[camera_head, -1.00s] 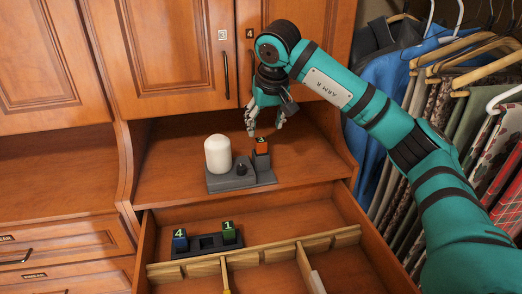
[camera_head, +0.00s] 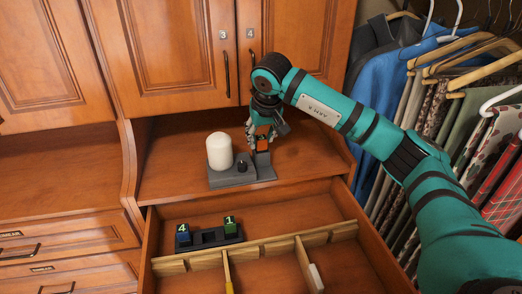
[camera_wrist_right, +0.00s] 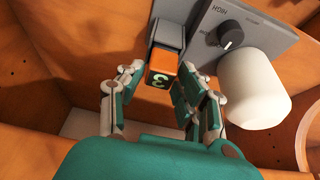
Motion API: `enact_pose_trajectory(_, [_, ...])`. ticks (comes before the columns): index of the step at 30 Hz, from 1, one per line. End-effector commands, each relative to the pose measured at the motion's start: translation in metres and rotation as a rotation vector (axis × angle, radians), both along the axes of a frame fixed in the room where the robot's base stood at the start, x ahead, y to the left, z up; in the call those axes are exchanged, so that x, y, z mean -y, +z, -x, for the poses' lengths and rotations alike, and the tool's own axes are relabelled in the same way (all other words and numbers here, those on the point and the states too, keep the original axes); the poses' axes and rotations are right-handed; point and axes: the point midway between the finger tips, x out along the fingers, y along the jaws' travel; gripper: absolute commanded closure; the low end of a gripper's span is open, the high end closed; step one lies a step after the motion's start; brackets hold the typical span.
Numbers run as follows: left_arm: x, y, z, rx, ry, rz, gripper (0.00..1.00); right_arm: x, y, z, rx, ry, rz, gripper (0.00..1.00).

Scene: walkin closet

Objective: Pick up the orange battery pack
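The orange battery pack (camera_wrist_right: 162,76), marked 3, stands upright at the right end of a grey base unit (camera_head: 225,179) on the shelf. In the head view its orange top (camera_head: 262,144) shows between the fingers of my right gripper (camera_head: 261,138). In the right wrist view the gripper (camera_wrist_right: 160,88) is open, with a finger on each side of the pack. A gap shows at the left finger; the right fingers are close to the pack, and I cannot tell if they touch. My left gripper is not in view.
A white cylinder (camera_head: 219,151) and a dark knob (camera_head: 242,166) are on the base, left of the pack. The open drawer (camera_head: 290,215) below holds a dark holder (camera_head: 208,238) with blue and green packs. Clothes (camera_head: 455,130) hang at the right.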

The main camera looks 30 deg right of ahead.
Motion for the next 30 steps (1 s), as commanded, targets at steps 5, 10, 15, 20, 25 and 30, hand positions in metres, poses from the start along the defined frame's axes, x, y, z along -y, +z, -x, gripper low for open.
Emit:
enact_pose_trajectory(5, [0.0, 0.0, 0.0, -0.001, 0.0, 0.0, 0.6, 0.0, 0.0, 0.0, 0.0, 0.0, 0.0, 0.9])
enact_pose_trajectory(10, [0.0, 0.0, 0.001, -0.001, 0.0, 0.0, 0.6, 0.0, 0.0, 0.0, 0.0, 0.0, 0.0, 1.0])
enact_pose_trajectory(15, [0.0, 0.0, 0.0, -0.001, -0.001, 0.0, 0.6, 0.0, 0.001, 0.0, 0.001, 0.0, 0.0, 1.0])
enact_pose_trajectory(20, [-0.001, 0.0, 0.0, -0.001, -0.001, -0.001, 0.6, 0.0, 0.001, 0.0, 0.001, 0.0, 0.0, 1.0])
enact_pose_trajectory(25, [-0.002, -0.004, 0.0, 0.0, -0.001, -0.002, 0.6, 0.0, 0.009, -0.001, 0.004, -0.001, 0.0, 1.0])
enact_pose_trajectory(30, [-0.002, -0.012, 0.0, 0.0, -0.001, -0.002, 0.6, 0.0, 0.029, -0.001, 0.005, 0.001, -0.001, 1.0])
